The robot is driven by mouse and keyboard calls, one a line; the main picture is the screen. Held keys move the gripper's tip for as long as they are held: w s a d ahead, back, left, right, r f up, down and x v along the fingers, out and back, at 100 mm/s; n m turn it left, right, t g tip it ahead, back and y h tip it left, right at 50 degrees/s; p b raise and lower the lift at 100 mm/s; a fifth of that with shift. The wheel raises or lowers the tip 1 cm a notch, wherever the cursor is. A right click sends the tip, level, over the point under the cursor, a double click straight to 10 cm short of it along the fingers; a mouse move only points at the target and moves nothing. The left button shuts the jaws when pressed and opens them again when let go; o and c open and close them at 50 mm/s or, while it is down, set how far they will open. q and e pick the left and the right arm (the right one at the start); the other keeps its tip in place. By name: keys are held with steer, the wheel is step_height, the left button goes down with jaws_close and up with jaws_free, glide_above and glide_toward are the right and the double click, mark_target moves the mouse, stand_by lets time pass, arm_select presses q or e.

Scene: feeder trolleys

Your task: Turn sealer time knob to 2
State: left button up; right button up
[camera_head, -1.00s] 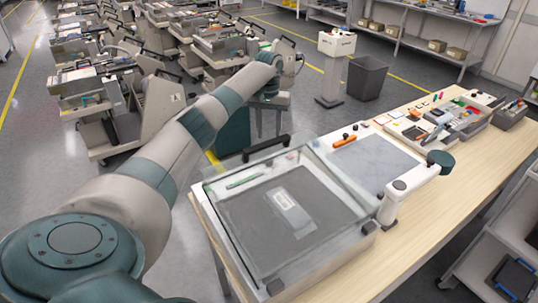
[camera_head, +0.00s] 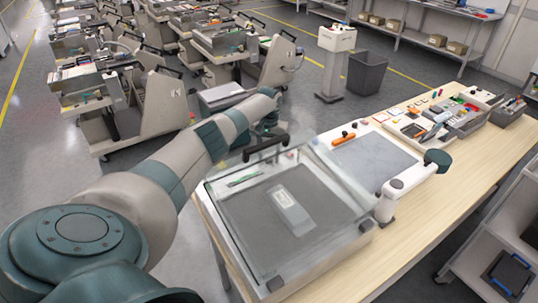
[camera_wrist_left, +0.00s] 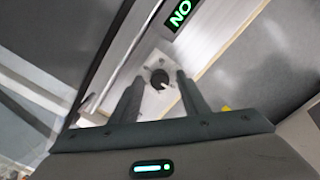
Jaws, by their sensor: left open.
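The sealer (camera_head: 207,187) is a low pale box with a clear lid and a black handle (camera_head: 266,146), standing on the wooden table. In the left wrist view its small black round time knob (camera_wrist_left: 159,79) sits on a pale panel with marks around it. A light pointer line shows on the knob's lower right; the number it points at is too small to read. My left gripper (camera_wrist_left: 160,76) is open, with one finger on each side of the knob in the picture and no visible grip on it. In the head view, the left gripper (camera_head: 268,134) is at the sealer's back edge, beside the handle.
A green lit display (camera_wrist_left: 180,13) is near the knob. A grey flat item (camera_head: 289,212) lies under the lid. A white-and-teal arm-like device (camera_head: 400,186) and trays of parts (camera_head: 462,118) are to the right. Feeder trolleys (camera_head: 160,110) stand behind on the floor.

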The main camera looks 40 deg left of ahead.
arm_select(q)
jaws_close()
steer(key=shift+m, duration=0.5)
steer(key=m+b, duration=0.1)
steer(key=m, duration=0.3)
steer(key=shift+m, duration=0.3)
steer(key=m+b, duration=0.1)
steer(key=m, duration=0.5)
steer(key=shift+w+r, duration=0.1)
jaws_free()
